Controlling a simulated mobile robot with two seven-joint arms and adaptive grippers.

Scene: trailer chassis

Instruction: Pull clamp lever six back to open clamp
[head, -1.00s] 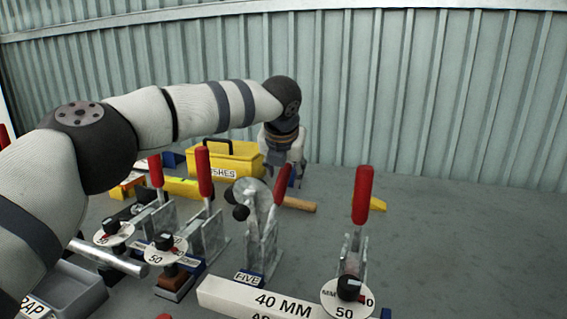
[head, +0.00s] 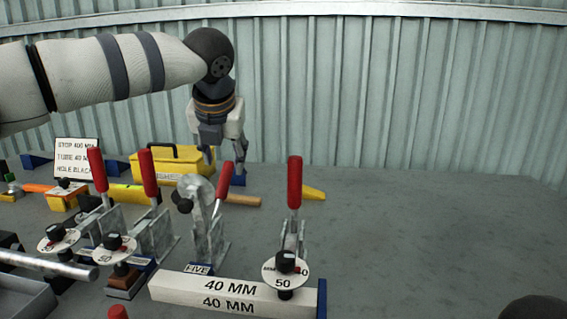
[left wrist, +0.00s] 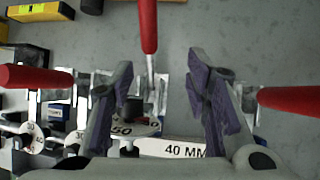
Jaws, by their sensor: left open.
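A clamp with an upright red lever (head: 295,182) stands at the right end of the row, right of clamp five (head: 208,232); I can read no "six" label on it. Its black knob and white "50" disc (head: 284,270) sit at the end of the white 40 MM bar (head: 236,294). Clamp five's red lever (head: 223,188) leans back. My left gripper (head: 224,165) is open and empty, pointing down behind clamp five, left of the right-end lever. In the left wrist view its fingers (left wrist: 160,68) are spread, with red levers around them. My right gripper is not in view.
Two more upright red levers (head: 148,172) (head: 97,170) stand left of clamp five. A yellow toolbox (head: 170,163), a wooden handle (head: 243,200) and a yellow piece (head: 313,193) lie behind the clamps.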

